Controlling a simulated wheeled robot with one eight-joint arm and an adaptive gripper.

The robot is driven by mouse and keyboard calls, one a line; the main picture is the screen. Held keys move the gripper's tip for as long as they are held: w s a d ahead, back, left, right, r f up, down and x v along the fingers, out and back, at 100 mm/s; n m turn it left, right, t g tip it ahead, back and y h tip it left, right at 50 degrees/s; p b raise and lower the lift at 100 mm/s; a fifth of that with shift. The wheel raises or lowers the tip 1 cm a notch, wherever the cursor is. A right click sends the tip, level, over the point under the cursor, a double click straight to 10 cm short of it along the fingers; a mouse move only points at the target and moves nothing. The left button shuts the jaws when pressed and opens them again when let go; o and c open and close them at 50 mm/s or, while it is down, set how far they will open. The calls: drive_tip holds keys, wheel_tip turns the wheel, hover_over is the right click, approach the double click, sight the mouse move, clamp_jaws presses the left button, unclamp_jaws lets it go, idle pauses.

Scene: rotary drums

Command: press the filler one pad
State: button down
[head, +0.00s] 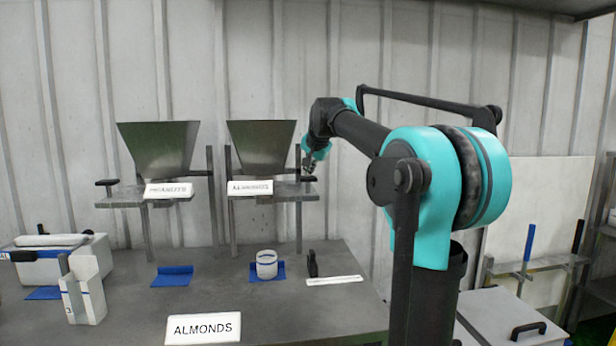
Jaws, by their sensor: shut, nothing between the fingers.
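Two metal hopper fillers stand on the table: the left filler (158,148) has a blurred label that seems to read PEANUTS, and the right filler (260,147) has one that seems to read ALMONDS. A black pad (105,183) sticks up at the left end of the left filler's shelf. Another black pad (308,179) is at the right end of the right filler's shelf. I cannot tell which filler is number one. My gripper (309,167) is shut and empty, pointing down just above the right filler's pad. Whether it touches is too small to tell.
A white cup (266,265) stands on a blue mat below the right filler. Another blue mat (172,276) is empty. A white-black tool (334,280), an ALMONDS sign (203,328) and white containers (84,288) are on the grey table (220,295).

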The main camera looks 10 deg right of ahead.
sight(309, 178)
drive_tip(key=shift+f, duration=1.05)
idle(0.9)
drive_tip(key=shift+r, duration=2.1)
drive_tip(key=shift+r, duration=0.1)
drive_tip(key=shift+r, duration=2.4)
drive_tip(key=shift+s, duration=0.1)
